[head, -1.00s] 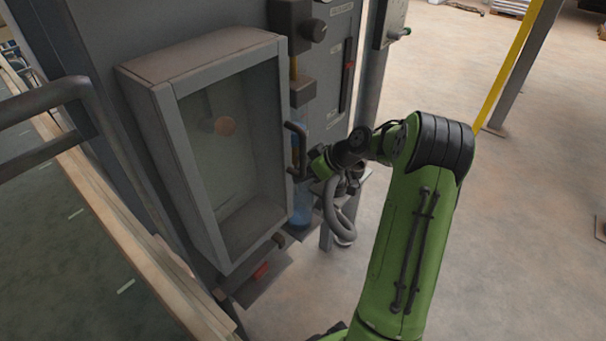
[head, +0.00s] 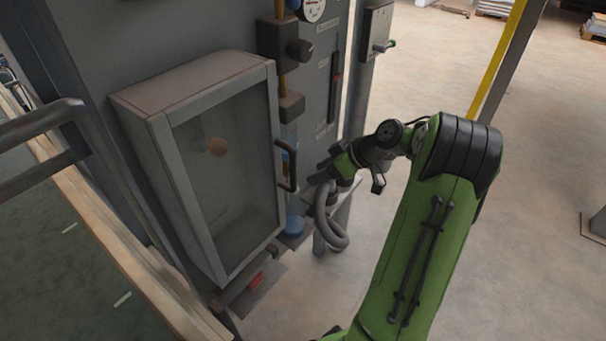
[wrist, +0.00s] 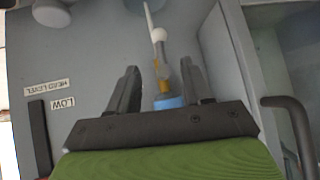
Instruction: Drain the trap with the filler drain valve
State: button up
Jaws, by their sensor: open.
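A clear, blue-tinted upright vessel (head: 292,222), which looks like the trap, stands on the grey machine front, partly hidden behind the cabinet's handle. In the wrist view a blue part (wrist: 169,102) with a yellow piece and a white ball above it shows between my fingers. I cannot tell whether this is the filler drain valve. My gripper (head: 314,177) is right of the cabinet handle, close to the vessel. In the wrist view its two fingers (wrist: 160,82) are apart and nothing is gripped.
A glass-fronted cabinet (head: 150,98) with a black handle (head: 285,165) stands left of my gripper. A grey hose (head: 331,236) hangs below it. A small red part (head: 257,281) shows under the cabinet.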

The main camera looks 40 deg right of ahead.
jog(key=p+v, duration=0.1)
jog(key=v, duration=0.4)
jog(key=shift+s+d+r, duration=0.1)
jog(key=shift+s+r, duration=0.05)
jog(key=shift+r, duration=0.05)
